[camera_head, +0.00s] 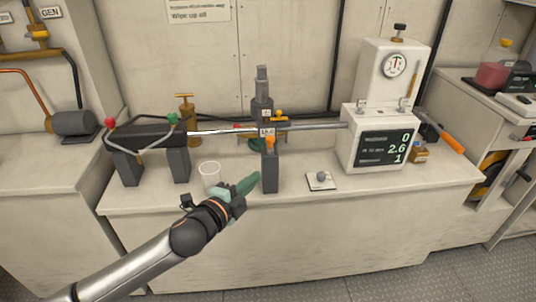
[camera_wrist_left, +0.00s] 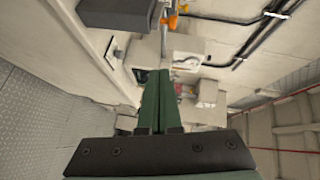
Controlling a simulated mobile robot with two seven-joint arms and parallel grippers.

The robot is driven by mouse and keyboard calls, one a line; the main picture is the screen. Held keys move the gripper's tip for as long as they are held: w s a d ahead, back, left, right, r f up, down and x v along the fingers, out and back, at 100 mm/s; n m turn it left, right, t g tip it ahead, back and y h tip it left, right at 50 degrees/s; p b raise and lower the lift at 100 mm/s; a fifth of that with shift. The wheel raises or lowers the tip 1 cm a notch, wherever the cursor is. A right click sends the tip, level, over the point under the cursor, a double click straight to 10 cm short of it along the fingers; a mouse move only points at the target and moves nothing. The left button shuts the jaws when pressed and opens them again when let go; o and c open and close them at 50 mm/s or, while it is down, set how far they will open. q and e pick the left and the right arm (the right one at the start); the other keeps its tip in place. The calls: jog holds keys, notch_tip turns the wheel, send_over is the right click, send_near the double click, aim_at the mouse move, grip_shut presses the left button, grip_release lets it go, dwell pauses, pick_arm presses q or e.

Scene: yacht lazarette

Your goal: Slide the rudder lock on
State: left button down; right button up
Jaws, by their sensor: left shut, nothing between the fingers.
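A long metal rod (camera_head: 310,126) runs level above the bench, from a dark block on two legs (camera_head: 150,135) to a white gauge box (camera_head: 378,135). A dark grey upright post (camera_head: 270,172) stands under the rod, with an orange knob (camera_head: 270,141) and a small white label at its top. I cannot tell for sure which part is the rudder lock. My left gripper (camera_head: 254,180), with green fingers, is just left of the post and below the rod, shut and empty. The fingers (camera_wrist_left: 158,85) also show shut in the left wrist view. My right gripper is not in view.
A white cup (camera_head: 209,174) stands behind my left wrist. A brass fitting (camera_head: 186,110) and a grey-green column (camera_head: 262,95) stand behind the rod. A small plate with a knob (camera_head: 321,180) lies right of the post. The bench front right of it is clear.

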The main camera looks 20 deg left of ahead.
aim_at(268, 146)
pick_arm(q)
jog(key=shift+w+a+r+m+t, duration=0.15)
jog(key=shift+w+r+m+t, duration=0.1)
jog(key=shift+r, duration=0.25)
jog(key=shift+w+a+r+m+t, duration=0.15)
jog(key=shift+r+m, duration=0.1)
jog(key=shift+r, duration=0.25)
jog(key=shift+w, duration=0.1)
jog(key=w, duration=0.4)
jog(key=w+f, duration=0.1)
jog(key=w, duration=0.6)
jog(key=shift+w+a+f, duration=0.2)
jog(key=shift+w+f, duration=0.05)
jog(key=shift+w, duration=0.05)
jog(key=shift+w+a+f, duration=0.15)
jog(key=shift+w+a, duration=0.3)
jog(key=shift+w, duration=0.1)
jog(key=shift+w+a, duration=0.1)
